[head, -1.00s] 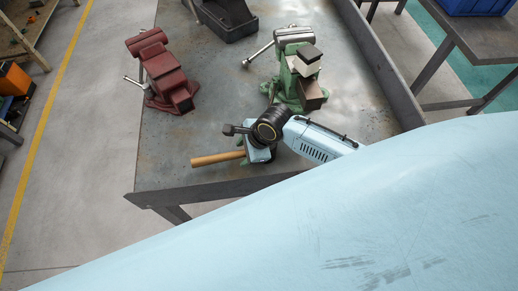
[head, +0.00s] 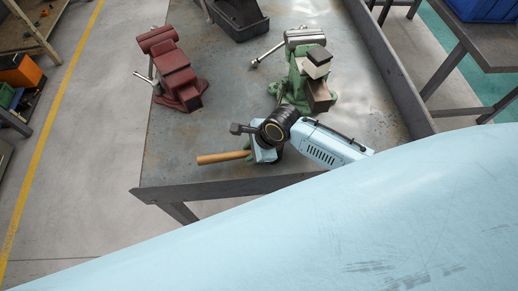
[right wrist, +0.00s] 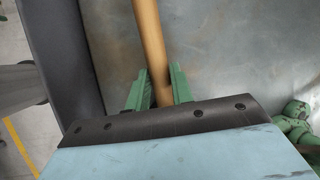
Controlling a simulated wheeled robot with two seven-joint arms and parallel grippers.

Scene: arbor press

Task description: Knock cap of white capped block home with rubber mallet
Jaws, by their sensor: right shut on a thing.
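My right gripper (head: 250,150) is in front of the vise, near the bench's front edge, and apart from the block. Its green fingers (right wrist: 158,90) are shut on the wooden handle of the mallet (head: 222,158), which sticks out to the left. The handle also runs up between the fingers in the right wrist view (right wrist: 152,40). The mallet's head cannot be made out. My left gripper is not in view.
A red vise (head: 176,72) stands on the left of the metal bench (head: 215,120). A dark open bin (head: 237,18) is at the back. A raised dark edge (head: 390,70) runs along the bench's right side. The bench between the vises is clear.

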